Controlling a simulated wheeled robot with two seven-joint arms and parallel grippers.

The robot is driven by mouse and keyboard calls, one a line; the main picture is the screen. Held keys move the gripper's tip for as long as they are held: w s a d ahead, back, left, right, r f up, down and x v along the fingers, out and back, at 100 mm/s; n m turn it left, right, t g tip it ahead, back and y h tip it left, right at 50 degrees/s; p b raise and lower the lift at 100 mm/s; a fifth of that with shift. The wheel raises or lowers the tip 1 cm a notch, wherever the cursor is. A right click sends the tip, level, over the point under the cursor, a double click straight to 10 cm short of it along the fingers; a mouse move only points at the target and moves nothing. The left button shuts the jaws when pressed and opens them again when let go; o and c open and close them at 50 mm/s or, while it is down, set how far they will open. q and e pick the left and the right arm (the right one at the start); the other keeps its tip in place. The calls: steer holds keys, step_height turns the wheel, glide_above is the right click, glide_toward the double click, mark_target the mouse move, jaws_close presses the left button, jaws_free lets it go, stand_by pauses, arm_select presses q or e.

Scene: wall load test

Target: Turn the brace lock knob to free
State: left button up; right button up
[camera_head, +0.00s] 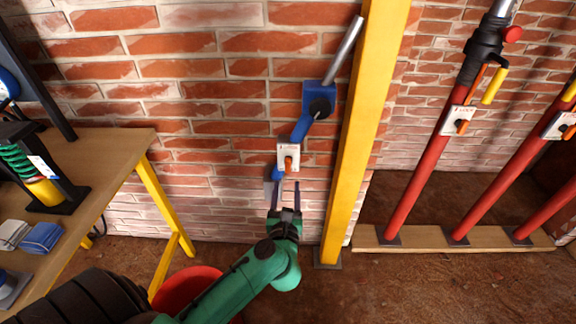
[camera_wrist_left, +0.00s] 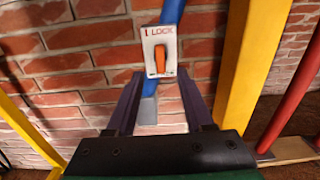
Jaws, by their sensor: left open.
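An orange lock knob (camera_head: 289,163) sits on a white plate (camera_head: 281,148) on a blue wall-mounted bar (camera_head: 300,129). In the left wrist view the orange knob (camera_wrist_left: 160,60) stands roughly upright, and the white plate (camera_wrist_left: 151,38) reads "LOCK". My left gripper (camera_head: 285,191) is open and empty, just below the knob in the picture. In the left wrist view its two dark fingers (camera_wrist_left: 160,82) lie left and right of the bar, under the plate, with no visible contact with the knob. My right gripper is not in view.
A yellow post (camera_head: 360,130) stands close right of the bar. Red braces (camera_head: 428,175) with similar plates and orange knobs lean farther right on a wooden sill (camera_head: 465,240). A workbench (camera_head: 115,165) is at left, with a red bucket (camera_head: 190,285) by it.

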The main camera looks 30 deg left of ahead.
mark_target(288, 166)
arm_select(q)
steer(key=x, duration=0.8)
steer(key=shift+w+a+f, duration=0.1)
steer(key=shift+w+a, duration=0.05)
steer(key=shift+w, duration=0.2)
jaws_close()
